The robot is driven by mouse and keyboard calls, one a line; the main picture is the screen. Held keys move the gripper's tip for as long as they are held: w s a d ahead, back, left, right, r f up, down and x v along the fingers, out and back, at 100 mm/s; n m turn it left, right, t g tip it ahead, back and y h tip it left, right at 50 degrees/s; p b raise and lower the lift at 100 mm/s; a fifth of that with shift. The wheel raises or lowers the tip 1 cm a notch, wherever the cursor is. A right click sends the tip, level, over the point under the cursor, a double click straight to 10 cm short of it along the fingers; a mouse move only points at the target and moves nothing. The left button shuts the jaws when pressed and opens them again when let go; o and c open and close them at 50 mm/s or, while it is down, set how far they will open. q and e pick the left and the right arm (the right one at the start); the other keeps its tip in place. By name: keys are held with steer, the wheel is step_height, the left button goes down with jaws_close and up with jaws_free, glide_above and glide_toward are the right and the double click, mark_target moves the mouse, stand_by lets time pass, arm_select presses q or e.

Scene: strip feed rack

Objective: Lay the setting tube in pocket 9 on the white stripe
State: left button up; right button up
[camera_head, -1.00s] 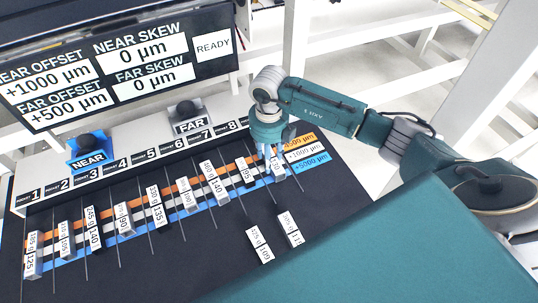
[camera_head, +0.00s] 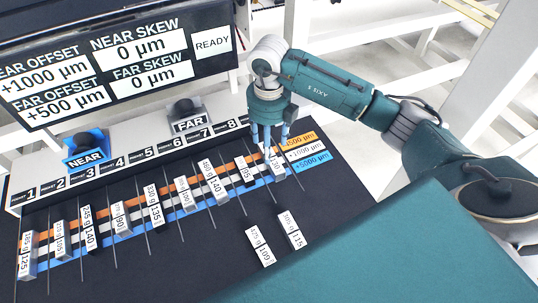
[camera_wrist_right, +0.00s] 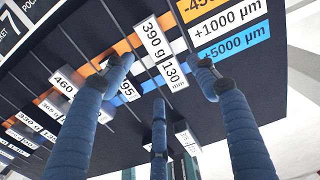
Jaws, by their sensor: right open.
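The setting tube, a white block labelled 390 g / 130 (camera_wrist_right: 153,38), is last in the row at the right end; in the head view it (camera_head: 276,166) shows partly behind the fingers. It lies across the stripes, its label reaching from the orange stripe over the white stripe (camera_head: 168,204). Its exact seating is hard to tell. My right gripper (camera_head: 268,149) is above it, open and empty. In the wrist view its blue fingers (camera_wrist_right: 162,82) stand spread around the block with gaps visible. The pocket 9 number is hidden behind my gripper. My left gripper is not in view.
Two loose blocks, 109 (camera_head: 260,245) and 115 (camera_head: 291,231), lie in front. NEAR (camera_head: 85,148) and FAR (camera_head: 187,115) knobs stand behind. The display (camera_head: 120,60) shows READY.

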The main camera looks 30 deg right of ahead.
step_height(320, 180, up, 6)
steer(key=b, duration=0.1)
steer(key=shift+r, duration=0.15)
stand_by(0.5)
